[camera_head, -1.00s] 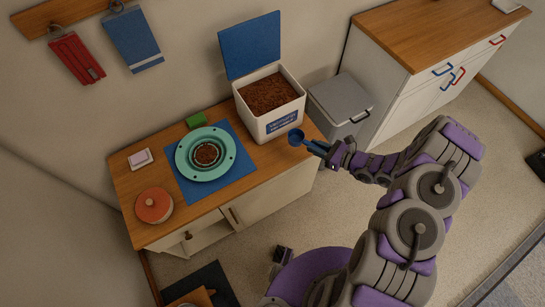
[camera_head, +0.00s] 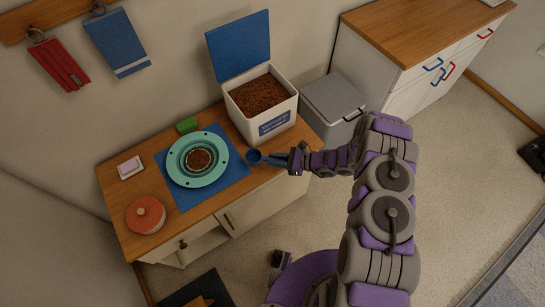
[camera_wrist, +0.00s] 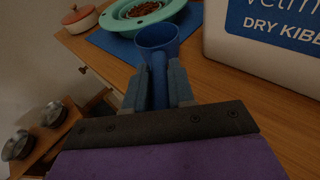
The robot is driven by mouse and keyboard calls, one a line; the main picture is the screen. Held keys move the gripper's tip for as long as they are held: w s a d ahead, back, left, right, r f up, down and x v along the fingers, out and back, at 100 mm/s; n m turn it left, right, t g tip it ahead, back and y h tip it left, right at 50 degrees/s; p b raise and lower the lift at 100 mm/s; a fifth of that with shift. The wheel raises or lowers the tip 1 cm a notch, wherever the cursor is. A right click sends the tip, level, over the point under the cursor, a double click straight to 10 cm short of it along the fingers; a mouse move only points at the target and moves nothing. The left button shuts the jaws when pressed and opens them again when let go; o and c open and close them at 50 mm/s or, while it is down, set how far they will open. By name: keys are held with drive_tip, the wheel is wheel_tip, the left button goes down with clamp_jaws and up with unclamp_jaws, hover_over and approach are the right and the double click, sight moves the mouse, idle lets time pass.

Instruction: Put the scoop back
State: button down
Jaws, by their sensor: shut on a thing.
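The blue scoop (camera_head: 256,157) is held by its handle in my gripper (camera_head: 292,160), which is shut on it. In the wrist view the scoop (camera_wrist: 158,40) points away from me, its round cup over the wooden counter; I cannot tell if it touches the counter. My gripper (camera_wrist: 160,88) has both fingers against the handle. The white kibble bin (camera_head: 272,129) stands just behind the scoop, full of brown kibble, its blue lid (camera_head: 238,46) raised open. In the wrist view the bin's labelled wall (camera_wrist: 250,50) is at the right.
A teal bowl (camera_head: 220,180) holding kibble sits on a blue mat (camera_head: 238,170). A red-lidded pot (camera_head: 146,215), a green block (camera_head: 187,125) and a white dish (camera_head: 130,167) are on the counter (camera_head: 116,202). A grey-lidded container (camera_head: 332,97) stands right of the bin.

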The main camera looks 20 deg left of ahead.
sight(253, 156)
drive_tip(key=w+a, duration=0.2)
drive_tip(key=shift+a+f, duration=0.3)
drive_tip(key=shift+f, duration=0.05)
drive_tip(key=shift+w+a+b, duration=0.35)
drive_tip(key=shift+w+b, duration=0.05)
drive_tip(key=shift+w, duration=0.15)
drive_tip(key=f, duration=0.1)
drive_tip(key=d+f+b, duration=0.1)
drive_tip(key=f, duration=0.1)
drive_tip(key=shift+f, duration=0.15)
drive_tip(key=shift+a, duration=0.35)
drive_tip(key=c, duration=1.3)
unclamp_jaws()
drive_tip(key=shift+a+f, duration=0.1)
drive_tip(key=shift+a, duration=0.1)
drive_tip(key=o, duration=0.3)
drive_tip(key=shift+d, duration=0.1)
drive_tip(key=shift+o, duration=0.2)
drive_tip(key=shift+d, duration=0.2)
drive_tip(key=shift+d, duration=0.1)
